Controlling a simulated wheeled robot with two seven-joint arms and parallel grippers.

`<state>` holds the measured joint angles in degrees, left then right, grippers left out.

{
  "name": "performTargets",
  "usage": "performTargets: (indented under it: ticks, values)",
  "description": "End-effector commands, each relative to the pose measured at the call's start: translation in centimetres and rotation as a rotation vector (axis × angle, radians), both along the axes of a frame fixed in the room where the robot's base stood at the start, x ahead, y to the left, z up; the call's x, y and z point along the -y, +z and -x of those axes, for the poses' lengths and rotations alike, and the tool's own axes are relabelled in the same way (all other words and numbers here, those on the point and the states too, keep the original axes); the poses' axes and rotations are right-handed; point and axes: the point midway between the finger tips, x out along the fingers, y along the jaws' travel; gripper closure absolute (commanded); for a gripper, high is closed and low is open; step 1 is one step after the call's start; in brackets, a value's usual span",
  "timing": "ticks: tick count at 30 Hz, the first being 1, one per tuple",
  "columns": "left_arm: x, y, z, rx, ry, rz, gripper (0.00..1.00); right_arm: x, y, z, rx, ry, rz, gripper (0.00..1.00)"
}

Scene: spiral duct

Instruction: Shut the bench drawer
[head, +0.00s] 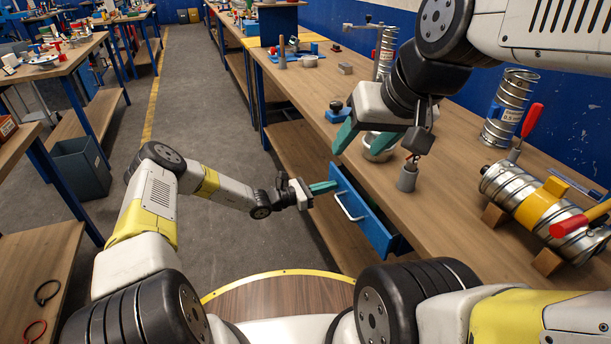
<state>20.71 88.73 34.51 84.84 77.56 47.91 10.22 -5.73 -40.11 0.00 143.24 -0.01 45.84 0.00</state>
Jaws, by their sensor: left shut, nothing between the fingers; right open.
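The blue bench drawer (372,228) sticks out from under the front edge of the wooden workbench (452,205), partly open. It has a pale metal bar handle (349,206) on its front. My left gripper (325,187) is shut and empty, with its green fingers close to the upper left end of the drawer front; I cannot tell whether they touch it. The drawer's inside is mostly hidden.
A grey cylinder tool (408,176) stands on the bench near my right gripper. A spiral duct (545,208) with a yellow band lies on wooden blocks at the right, and another duct (510,108) stands behind. The aisle floor (205,110) at left is clear.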

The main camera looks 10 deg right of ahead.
Motion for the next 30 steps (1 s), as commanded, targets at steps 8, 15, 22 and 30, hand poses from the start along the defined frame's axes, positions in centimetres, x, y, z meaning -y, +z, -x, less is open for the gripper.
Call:
performTargets:
  ticks: [8, 15, 22, 30]
  values:
    - [3.0, 0.0, -0.8, -0.001, 0.0, 0.0, 1.0, 0.0, 0.0, 0.0, 0.0, 0.0, 0.0, 0.46]
    - [3.7, 0.1, -1.0, 0.0, 0.001, 0.0, 1.0, 0.0, 0.0, 0.0, 0.0, 0.0, 0.0, 0.46]
    - [3.9, 0.2, -1.1, 0.0, 0.001, 0.001, 1.0, 0.0, 0.0, 0.0, 0.0, 0.0, 0.0, 0.46]
    - [3.1, 0.2, -1.1, 0.001, 0.001, 0.001, 1.0, 0.0, 0.0, 0.0, 0.0, 0.0, 0.0, 0.46]
